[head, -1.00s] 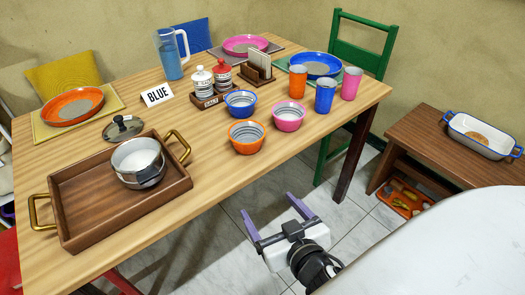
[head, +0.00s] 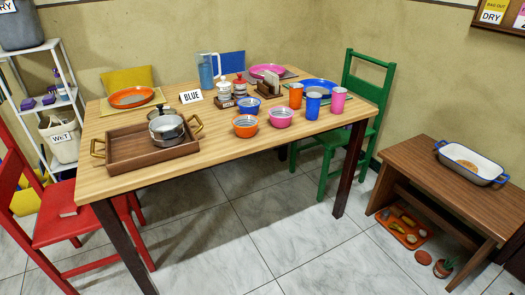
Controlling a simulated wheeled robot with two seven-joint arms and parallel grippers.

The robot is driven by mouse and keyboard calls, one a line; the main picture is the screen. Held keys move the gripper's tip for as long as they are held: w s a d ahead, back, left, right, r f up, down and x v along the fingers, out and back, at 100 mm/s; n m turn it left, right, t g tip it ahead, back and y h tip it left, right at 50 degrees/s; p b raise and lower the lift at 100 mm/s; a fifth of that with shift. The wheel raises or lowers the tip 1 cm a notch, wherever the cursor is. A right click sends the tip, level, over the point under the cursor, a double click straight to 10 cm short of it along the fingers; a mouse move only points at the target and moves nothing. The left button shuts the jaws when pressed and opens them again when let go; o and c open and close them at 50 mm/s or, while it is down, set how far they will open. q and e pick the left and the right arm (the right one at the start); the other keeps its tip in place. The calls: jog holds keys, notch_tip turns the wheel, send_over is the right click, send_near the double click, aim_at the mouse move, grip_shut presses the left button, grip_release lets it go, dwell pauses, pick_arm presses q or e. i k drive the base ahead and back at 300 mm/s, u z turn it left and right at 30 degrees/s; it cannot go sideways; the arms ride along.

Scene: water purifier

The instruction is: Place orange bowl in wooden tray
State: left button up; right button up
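The orange bowl (head: 245,126) stands upright on the wooden table, right of the wooden tray and left of a pink bowl (head: 281,117). The wooden tray (head: 127,155) with brass handles lies at the table's left front. A steel pot (head: 168,131) stands in the tray. A dark-knobbed lid shows at the pot's upper left; I cannot tell whether it rests on the pot or behind it. Neither of my grippers is in view.
A blue bowl (head: 249,105) stands behind the orange bowl. Cups (head: 313,105) stand to the right. A red chair (head: 70,220) is at the left, a green chair (head: 365,95) behind the right end. A low bench (head: 425,165) is right. The floor before the table is clear.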

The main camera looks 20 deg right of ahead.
aim_at(130, 150)
jog(key=z, duration=1.35)
jog(key=i, duration=0.85)
jog(key=u, duration=0.35)
